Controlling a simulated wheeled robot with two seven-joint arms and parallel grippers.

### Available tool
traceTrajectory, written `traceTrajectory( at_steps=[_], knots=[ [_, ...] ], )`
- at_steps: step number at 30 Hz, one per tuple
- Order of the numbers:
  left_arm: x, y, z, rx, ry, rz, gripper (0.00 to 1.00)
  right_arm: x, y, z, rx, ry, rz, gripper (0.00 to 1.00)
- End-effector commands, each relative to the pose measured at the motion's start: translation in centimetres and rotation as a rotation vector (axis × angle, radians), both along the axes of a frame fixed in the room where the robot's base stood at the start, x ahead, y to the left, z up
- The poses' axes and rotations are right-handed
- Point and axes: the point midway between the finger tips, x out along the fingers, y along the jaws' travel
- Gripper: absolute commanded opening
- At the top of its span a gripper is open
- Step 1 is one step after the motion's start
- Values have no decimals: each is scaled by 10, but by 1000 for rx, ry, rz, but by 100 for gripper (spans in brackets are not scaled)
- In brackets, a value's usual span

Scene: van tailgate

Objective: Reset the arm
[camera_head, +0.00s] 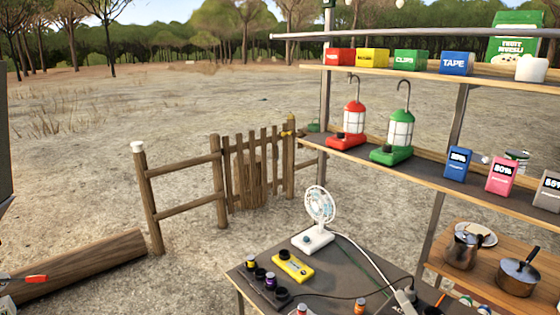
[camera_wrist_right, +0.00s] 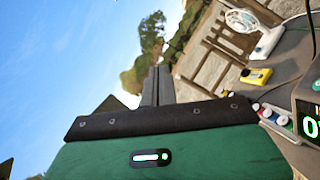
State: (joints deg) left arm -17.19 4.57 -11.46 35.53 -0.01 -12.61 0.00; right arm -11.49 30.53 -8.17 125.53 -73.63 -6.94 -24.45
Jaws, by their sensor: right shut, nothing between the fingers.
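My right gripper (camera_wrist_right: 157,86) shows in the right wrist view as two dark fingers pressed together above a green housing with a black edge. It is shut and empty, with sky, trees and the fence behind it. The table with the fan is to its right in that view and apart from it. I cannot make out either gripper clearly in the head view. My left gripper is not in view.
A table (camera_head: 257,297) holds a white fan (camera_head: 320,207), a yellow device (camera_head: 293,267) and small jars. Shelves at right carry a red lantern (camera_head: 352,122), a green lantern (camera_head: 398,135), boxes and pots. A fence (camera_head: 255,165) and log (camera_head: 80,265) stand left, with open ground behind.

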Motion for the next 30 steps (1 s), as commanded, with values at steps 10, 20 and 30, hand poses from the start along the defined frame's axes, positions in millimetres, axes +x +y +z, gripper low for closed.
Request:
traceTrajectory(
  at_steps=[10,20,30],
  knots=[
    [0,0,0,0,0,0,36,-54,-61,-85,988,400,-431,0],
    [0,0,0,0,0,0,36,-161,-27,-194,1599,909,-871,0],
    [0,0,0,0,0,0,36,-252,32,-228,1817,1312,-1167,0]
  ],
)
